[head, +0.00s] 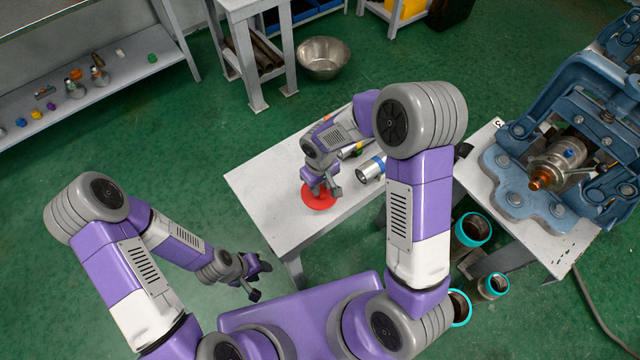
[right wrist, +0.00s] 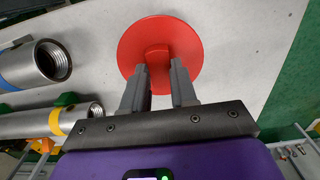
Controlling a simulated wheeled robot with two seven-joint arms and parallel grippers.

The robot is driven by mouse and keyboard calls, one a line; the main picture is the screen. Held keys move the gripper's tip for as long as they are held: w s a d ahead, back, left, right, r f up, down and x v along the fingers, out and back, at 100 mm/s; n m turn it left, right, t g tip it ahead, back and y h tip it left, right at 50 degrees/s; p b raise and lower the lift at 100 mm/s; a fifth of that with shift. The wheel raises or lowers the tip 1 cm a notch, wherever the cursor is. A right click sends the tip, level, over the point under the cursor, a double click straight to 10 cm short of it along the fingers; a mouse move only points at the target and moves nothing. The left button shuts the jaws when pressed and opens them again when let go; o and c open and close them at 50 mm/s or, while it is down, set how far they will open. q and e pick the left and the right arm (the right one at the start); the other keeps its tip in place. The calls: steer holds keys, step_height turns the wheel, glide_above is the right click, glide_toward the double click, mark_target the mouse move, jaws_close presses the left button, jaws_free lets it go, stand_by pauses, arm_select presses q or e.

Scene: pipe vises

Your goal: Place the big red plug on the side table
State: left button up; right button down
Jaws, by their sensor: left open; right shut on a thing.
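The big red plug (head: 318,201) is a round red disc with a raised grip in its middle. It is at the white side table (head: 262,190), over the table's front part. In the right wrist view the plug (right wrist: 160,50) fills the upper middle, with the table top (right wrist: 240,40) around it. My right gripper (head: 322,188) is shut on the plug's raised grip, and its fingers (right wrist: 158,80) show on both sides of it. I cannot tell whether the disc touches the table. My left gripper (head: 258,278) is open and empty, low over the floor left of the table.
Metal pipe pieces (head: 371,169) with coloured bands lie on the table right of the plug. A blue pipe vise (head: 540,170) stands on a bench at right. Teal-rimmed pipes (head: 472,229) stand on the floor. The table's left part is clear.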

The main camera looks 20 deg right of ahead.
steer(key=shift+f, duration=0.2)
steer(key=c, duration=0.9)
jaws_free()
steer(key=shift+r, duration=0.15)
steer(key=shift+r, duration=0.25)
step_height(320, 180, up, 12)
steer(key=p, duration=0.3)
steer(key=shift+f, duration=0.15)
